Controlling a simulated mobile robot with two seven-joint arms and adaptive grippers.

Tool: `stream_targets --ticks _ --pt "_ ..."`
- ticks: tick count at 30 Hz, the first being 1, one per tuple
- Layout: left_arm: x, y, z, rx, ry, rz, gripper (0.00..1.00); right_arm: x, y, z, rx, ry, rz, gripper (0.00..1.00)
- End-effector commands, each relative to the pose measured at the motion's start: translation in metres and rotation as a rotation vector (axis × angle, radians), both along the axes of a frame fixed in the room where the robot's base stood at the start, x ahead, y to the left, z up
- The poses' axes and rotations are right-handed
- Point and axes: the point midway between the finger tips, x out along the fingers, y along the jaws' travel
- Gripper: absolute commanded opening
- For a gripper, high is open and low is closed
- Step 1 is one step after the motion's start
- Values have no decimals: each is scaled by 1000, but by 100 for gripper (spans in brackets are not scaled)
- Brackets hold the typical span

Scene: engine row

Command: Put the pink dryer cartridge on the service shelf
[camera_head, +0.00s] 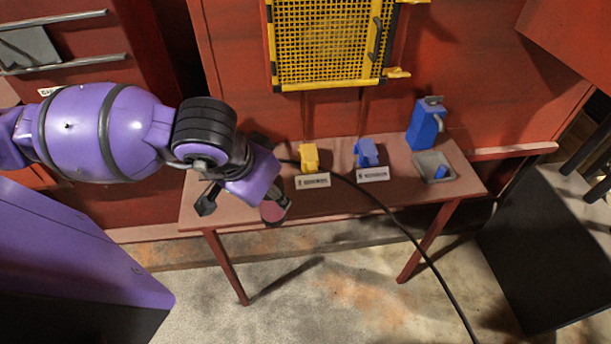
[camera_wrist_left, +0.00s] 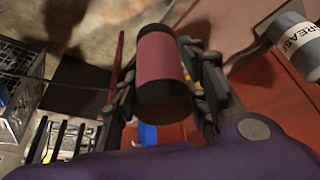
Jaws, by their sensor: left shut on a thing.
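The pink dryer cartridge (camera_wrist_left: 160,62), a pink cylinder with dark ends, sits between the fingers of my left gripper (camera_wrist_left: 165,78) in the wrist view. The gripper is shut on it. In the head view only a small part of the cartridge (camera_head: 271,212) shows below my left gripper (camera_head: 247,204), over the left front part of a reddish-brown shelf table (camera_head: 335,203). I cannot tell whether the cartridge touches this surface. I cannot tell for sure that this is the service shelf. My right gripper is not in view.
A yellow part (camera_head: 309,157) and a blue part (camera_head: 367,153) stand behind white labels. A blue dispenser (camera_head: 424,125) and a grey tray (camera_head: 433,160) are at the right end. A black cable crosses the shelf table. A grease can (camera_wrist_left: 298,45) shows in the wrist view.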

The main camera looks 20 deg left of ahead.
Motion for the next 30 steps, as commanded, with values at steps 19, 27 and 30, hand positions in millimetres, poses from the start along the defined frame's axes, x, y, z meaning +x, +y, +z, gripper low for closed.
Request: stream_targets --ticks 19,27,30 --pt "79 59 -45 -4 -3 5 8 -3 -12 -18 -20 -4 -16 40" --pt "105 79 -86 -1 -3 3 7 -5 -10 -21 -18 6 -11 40" --pt "108 81 -91 -1 -4 2 7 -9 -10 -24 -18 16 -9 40"
